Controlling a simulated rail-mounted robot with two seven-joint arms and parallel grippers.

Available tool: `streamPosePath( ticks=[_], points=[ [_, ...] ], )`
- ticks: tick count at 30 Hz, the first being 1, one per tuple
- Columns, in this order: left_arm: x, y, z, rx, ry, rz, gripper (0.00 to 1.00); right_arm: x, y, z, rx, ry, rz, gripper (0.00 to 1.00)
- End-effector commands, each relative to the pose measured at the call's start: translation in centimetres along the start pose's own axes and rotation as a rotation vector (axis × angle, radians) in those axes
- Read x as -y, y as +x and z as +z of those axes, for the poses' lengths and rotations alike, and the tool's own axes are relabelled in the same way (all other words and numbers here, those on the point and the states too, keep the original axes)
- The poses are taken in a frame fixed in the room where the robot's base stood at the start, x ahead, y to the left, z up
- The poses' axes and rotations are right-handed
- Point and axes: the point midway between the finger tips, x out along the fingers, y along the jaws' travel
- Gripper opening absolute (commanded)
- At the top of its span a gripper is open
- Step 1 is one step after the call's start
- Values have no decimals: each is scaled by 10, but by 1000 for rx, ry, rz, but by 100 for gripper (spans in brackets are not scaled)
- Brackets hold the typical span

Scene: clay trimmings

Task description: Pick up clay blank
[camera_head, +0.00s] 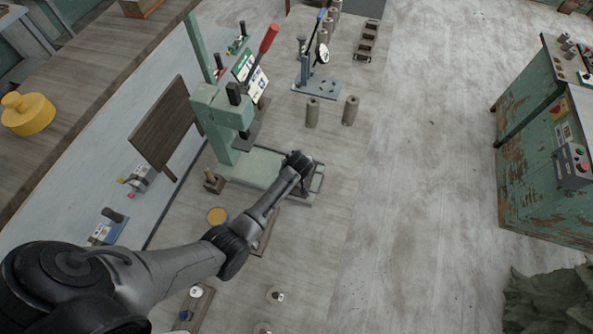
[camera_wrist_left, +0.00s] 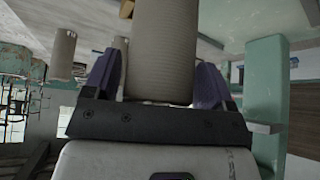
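My left gripper (camera_head: 303,178) is over the front part of the green press base in the head view. In the left wrist view, which appears upside down, its purple fingers (camera_wrist_left: 158,88) lie close against both sides of a large grey-brown cylinder, a clay blank (camera_wrist_left: 160,50). The fingers look shut on it. My wrist hides this blank in the head view. Two similar cylinders stand upright beyond the gripper, one on the left (camera_head: 312,112) and one on the right (camera_head: 350,110). My right gripper is out of view.
The green press (camera_head: 222,115) with a red-handled lever (camera_head: 268,38) stands just left of the gripper. A brown board (camera_head: 162,125) is left of it. A gauge stand (camera_head: 317,80) and a dark rack (camera_head: 366,42) are farther back. The table right of the cylinders is clear.

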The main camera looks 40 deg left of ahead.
Motion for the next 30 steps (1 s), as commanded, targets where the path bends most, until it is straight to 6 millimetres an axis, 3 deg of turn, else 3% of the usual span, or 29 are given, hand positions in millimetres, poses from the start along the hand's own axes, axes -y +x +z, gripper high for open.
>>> streamPosePath(
  ticks=[2, 24, 30],
  points=[
    [0, 0, 0, 0, 0, 0, 70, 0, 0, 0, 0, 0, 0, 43],
    [0, 0, 0, 0, 0, 0, 0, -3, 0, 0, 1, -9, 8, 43],
    [0, -1, -1, -2, -1, 1, 0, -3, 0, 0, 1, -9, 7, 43]
  ],
)
